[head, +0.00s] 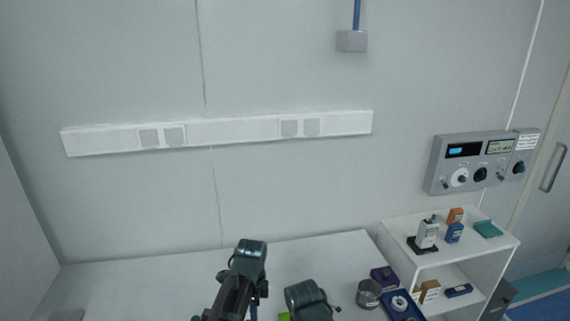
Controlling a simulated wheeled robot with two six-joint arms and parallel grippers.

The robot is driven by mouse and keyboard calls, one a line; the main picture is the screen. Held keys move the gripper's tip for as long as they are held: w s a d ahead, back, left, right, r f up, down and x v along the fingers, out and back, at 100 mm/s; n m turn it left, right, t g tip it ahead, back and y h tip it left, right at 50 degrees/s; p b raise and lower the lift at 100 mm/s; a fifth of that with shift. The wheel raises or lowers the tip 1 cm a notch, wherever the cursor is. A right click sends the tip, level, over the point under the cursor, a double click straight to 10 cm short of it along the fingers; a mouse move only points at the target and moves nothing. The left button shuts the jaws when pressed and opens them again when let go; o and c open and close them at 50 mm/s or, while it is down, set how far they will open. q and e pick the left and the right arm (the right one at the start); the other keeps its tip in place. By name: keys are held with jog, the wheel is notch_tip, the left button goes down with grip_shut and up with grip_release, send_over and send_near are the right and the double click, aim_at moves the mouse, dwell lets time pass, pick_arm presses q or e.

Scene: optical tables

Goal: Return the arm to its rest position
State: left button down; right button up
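Two dark jointed parts of my arms rise into the bottom middle of the head view, one left of the other, over the white table (140,278). They are apart from each other. No fingertips of either gripper show, so I see neither gripper nor anything held. The lower parts of both arms are cut off by the bottom edge of the picture.
A white shelf unit (470,255) with small boxes and devices stands at the right. A metal cylinder (368,294), a purple block (384,277) and a blue tray (388,301) lie left of it. A green item (284,317) shows between my arms.

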pick_arm(q)
jog(key=s+d+f+n+b, duration=0.1)
jog(key=s+f+n+b, duration=0.1)
jog(key=s+n, duration=0.4)
jog(key=s+d+f+n+y+b, duration=0.1)
jog(key=s+f+n+b, duration=0.1)
jog(key=s+n, duration=0.4)
jog(key=shift+d+f+n+t, duration=0.3)
jog(key=shift+d+n, duration=0.1)
jog(key=shift+n, duration=0.5)
pick_arm(e)
notch_tip(320, 180, down, 5)
jog(key=shift+r, duration=0.15)
pick_arm(q)
jog(key=shift+a, duration=0.1)
pick_arm(e)
jog(key=shift+a, duration=0.1)
